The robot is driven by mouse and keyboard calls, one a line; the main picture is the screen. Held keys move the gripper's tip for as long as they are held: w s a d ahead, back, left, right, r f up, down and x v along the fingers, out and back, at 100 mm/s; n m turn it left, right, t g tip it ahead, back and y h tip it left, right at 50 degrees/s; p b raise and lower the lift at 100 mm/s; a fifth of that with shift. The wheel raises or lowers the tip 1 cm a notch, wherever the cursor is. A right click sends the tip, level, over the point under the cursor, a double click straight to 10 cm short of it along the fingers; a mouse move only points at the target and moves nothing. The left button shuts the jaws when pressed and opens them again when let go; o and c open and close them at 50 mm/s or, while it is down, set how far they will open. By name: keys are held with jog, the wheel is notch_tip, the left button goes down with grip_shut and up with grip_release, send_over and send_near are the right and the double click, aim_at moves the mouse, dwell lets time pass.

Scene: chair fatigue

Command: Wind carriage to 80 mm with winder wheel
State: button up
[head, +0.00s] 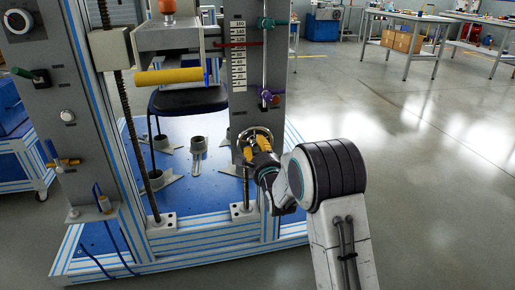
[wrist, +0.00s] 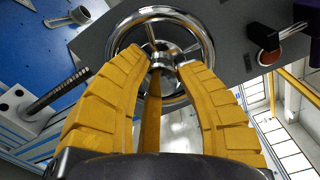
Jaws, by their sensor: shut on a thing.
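The winder wheel (head: 256,137) is a shiny metal handwheel low on the grey right-hand column of the test rig. My gripper (head: 262,145) is at the wheel, its yellow fingers closed on it. The carriage (head: 168,40) is a grey block with a yellow roller (head: 170,75) in front.
A purple knob (head: 268,97) and a green-handled lever (head: 270,22) sit on the same column above the wheel. The threaded screw (head: 138,130) stands left of it. The blue base (head: 210,190) carries several grey foot pieces. Open floor (head: 420,150) lies to the right.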

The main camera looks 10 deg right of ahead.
jog(key=n, duration=0.5)
jog(key=shift+n, duration=0.4)
jog(key=n, duration=0.6)
jog(key=shift+r, duration=0.1)
jog(key=n, duration=0.5)
jog(key=shift+n, duration=0.4)
jog(key=n, duration=1.2)
jog(key=shift+r+n, duration=0.1)
jog(key=shift+n, duration=0.2)
jog(key=n, duration=0.5)
jog(key=shift+n, duration=0.3)
jog(key=n, duration=1.1)
jog(key=shift+n, duration=0.4)
